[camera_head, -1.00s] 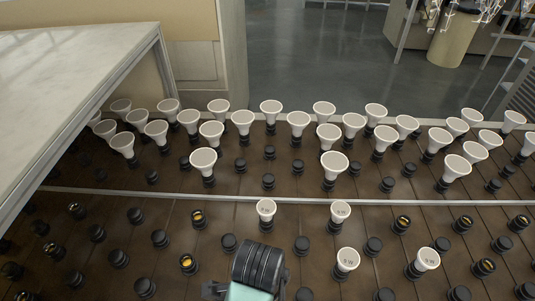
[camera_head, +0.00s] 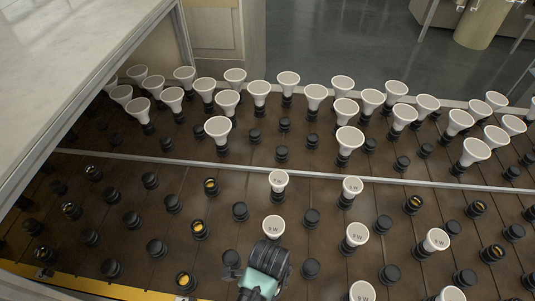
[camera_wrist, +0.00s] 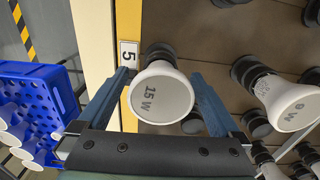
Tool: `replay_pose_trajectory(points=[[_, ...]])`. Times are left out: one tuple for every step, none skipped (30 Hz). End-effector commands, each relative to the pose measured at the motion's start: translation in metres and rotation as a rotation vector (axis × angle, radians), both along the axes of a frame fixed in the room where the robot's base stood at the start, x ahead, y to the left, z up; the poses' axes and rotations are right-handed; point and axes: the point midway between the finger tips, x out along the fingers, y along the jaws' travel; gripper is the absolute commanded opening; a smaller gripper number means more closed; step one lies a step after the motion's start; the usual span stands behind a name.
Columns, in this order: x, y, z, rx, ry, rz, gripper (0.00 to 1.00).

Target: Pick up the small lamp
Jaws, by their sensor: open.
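A second white lamp (camera_wrist: 292,103) with a partly readable wattage mark stands to the right, outside the fingers. In the head view my gripper (camera_head: 262,268) is at the lower middle, seen from above, and its fingertips are hidden. Small lamps marked 9 W (camera_head: 273,226) stand just beyond it and to its right (camera_head: 357,235).
Rows of larger white lamps (camera_head: 350,138) stand behind a metal rail (camera_head: 400,183). A blue crate (camera_wrist: 40,86) holding lamps is at the left in the wrist view.

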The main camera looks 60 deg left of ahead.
Motion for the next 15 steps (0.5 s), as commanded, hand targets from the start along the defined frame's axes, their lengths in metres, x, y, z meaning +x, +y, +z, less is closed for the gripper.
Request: replay_pose_trajectory(points=[[0.0004, 0.0000, -0.0034, 0.001, -0.001, -0.001, 1.00], [0.0004, 0.0000, -0.0043, 0.001, -0.001, -0.001, 1.00], [0.0003, 0.0001, -0.0049, 0.002, -0.001, -0.001, 1.00], [0.0003, 0.0001, -0.0050, 0.002, -0.001, -0.001, 1.00], [0.0003, 0.0001, -0.0049, 0.002, -0.001, -0.001, 1.00], [0.0004, 0.0002, -0.0048, 0.002, -0.001, 0.000, 1.00], [0.0004, 0.0002, -0.0047, 0.002, -0.001, 0.000, 1.00], [0.0004, 0.0002, -0.0046, 0.002, -0.001, 0.000, 1.00], [0.0004, 0.0002, -0.0046, 0.002, -0.001, 0.000, 0.95], [0.0004, 0.0002, -0.0045, 0.002, -0.001, 0.000, 0.89], [0.0004, 0.0002, -0.0045, 0.002, -0.001, 0.000, 0.84], [0.0004, 0.0002, -0.0045, 0.002, -0.001, 0.000, 0.77], [0.0004, 0.0002, -0.0044, 0.002, -0.001, 0.000, 0.71], [0.0004, 0.0002, -0.0044, 0.002, -0.001, 0.000, 0.66], [0.0004, 0.0002, -0.0044, 0.002, -0.001, 0.000, 0.59]])
